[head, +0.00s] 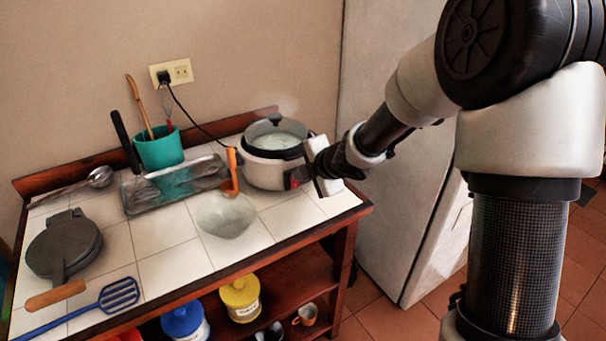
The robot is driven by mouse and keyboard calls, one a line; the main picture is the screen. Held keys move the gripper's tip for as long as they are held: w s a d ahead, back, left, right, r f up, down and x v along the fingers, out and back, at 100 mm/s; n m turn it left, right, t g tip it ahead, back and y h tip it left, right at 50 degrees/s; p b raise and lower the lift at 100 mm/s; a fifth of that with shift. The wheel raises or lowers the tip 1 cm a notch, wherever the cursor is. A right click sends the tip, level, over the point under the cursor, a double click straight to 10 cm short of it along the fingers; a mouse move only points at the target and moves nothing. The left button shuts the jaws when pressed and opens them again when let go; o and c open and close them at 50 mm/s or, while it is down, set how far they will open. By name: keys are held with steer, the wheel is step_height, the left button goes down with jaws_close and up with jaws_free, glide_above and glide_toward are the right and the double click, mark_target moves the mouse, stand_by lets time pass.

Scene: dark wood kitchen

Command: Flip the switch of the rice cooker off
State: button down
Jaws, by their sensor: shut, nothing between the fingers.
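The rice cooker (262,172) stands at the back right of the tiled table. It has a white body, a dark rim and a glass lid, with faint steam above it. A small red switch (291,182) shows low on its front right side. My gripper (302,176) is shut and empty, right beside the cooker's right side, close to the switch. Its white hand partly hides that side of the cooker. I cannot tell whether the fingertips touch the switch, nor which position the switch is in.
A metal tray (175,187), a teal utensil pot (160,150) and a waffle iron (63,247) are farther left. The cooker's cord runs to a wall outlet (181,71). A white refrigerator (405,190) stands at right.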

steer(key=shift+r+p, duration=0.75)
steer(key=shift+s, duration=0.1)
